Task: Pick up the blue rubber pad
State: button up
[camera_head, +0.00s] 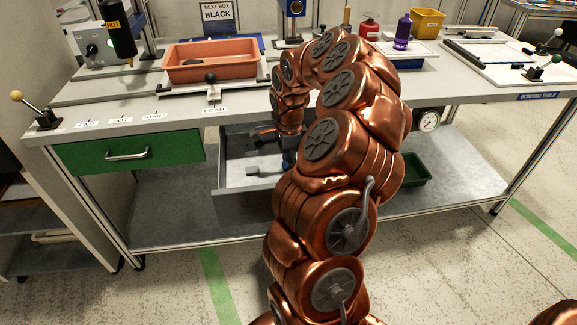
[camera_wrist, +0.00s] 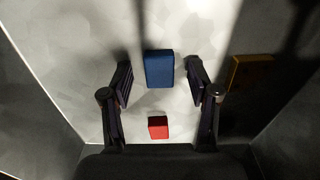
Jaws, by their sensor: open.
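The blue rubber pad (camera_wrist: 160,68) lies flat on the pale drawer floor in the wrist view. It is a blue block with its long side up and down the picture. My gripper (camera_wrist: 160,84) is open, with one dark finger to the left of the pad and one to the right. Gaps show between the pad and both fingers; I cannot tell the height above it. In the head view my copper arm bends down over the open drawer (camera_head: 232,181) and hides part of it. The pad cannot be made out for certain there.
A small red block (camera_wrist: 158,128) lies below the pad, between the fingers' bases in the picture. An orange-yellow block (camera_wrist: 252,72) lies right of the right finger, in shadow. Drawer walls bound the space. The workbench (camera_head: 140,103) overhangs behind; a closed green drawer (camera_head: 130,152) is at left.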

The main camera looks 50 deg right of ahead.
jog(key=c, duration=0.9)
